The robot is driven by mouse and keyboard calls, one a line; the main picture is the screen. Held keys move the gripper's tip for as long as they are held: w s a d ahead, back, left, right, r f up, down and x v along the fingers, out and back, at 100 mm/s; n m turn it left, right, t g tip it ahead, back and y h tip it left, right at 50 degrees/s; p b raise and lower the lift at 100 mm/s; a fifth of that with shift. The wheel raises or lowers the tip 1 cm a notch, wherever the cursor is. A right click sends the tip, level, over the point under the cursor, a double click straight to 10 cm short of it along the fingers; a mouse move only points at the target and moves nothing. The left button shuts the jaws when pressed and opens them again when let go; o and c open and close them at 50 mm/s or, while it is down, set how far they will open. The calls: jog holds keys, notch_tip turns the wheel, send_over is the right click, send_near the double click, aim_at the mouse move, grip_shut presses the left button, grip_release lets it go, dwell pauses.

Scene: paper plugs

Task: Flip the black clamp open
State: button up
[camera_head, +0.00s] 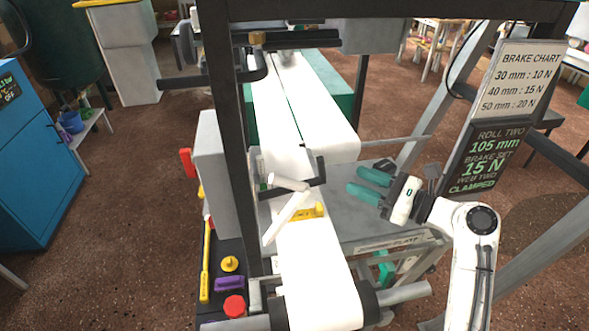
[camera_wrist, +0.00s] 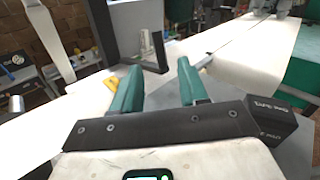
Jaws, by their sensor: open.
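A black bar with an upright end, which looks like the black clamp (camera_head: 296,190), lies across the white paper web (camera_head: 315,265) in the head view. In the wrist view the open fingertips (camera_wrist: 160,68) point toward the clamp area.
White tubes (camera_head: 286,218) and a yellow piece (camera_head: 307,211) lie near the clamp. A sign (camera_head: 487,158) reads web two clamped, 15 N. A dark frame post (camera_head: 236,150) stands left of the web. A tool tray (camera_head: 215,255) is lower left. The grey plate (camera_head: 365,222) is bare.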

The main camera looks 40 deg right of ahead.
aim_at(324, 167)
jog(key=w, duration=0.3)
jog(key=w+a, duration=0.1)
jog(key=w, duration=0.3)
jog(key=w+a+p, duration=0.1)
jog(key=w, duration=0.2)
jog(key=shift+w+a, duration=0.1)
jog(key=shift+w, duration=0.1)
grip_shut()
dwell(0.3)
